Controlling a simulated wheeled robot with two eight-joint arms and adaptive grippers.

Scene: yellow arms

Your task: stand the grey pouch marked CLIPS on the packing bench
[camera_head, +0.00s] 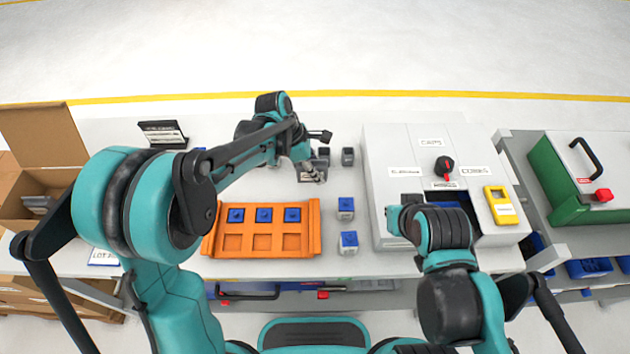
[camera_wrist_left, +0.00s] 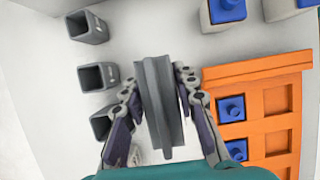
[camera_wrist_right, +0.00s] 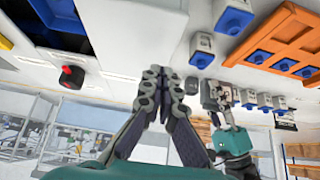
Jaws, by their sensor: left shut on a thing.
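My left gripper (camera_head: 316,172) is over the packing bench (camera_head: 385,275), behind the orange tray. In the left wrist view its fingers (camera_wrist_left: 158,75) are shut on a narrow grey pouch-like thing (camera_wrist_left: 160,110) with open ridged sides. I cannot read CLIPS on it.
The orange tray (camera_head: 211,240) holds three blue-topped blocks. Two more blue-topped blocks (camera_head: 346,207) stand right of it. A cardboard box (camera_head: 45,140) is at left, a green case (camera_head: 560,190) at right.

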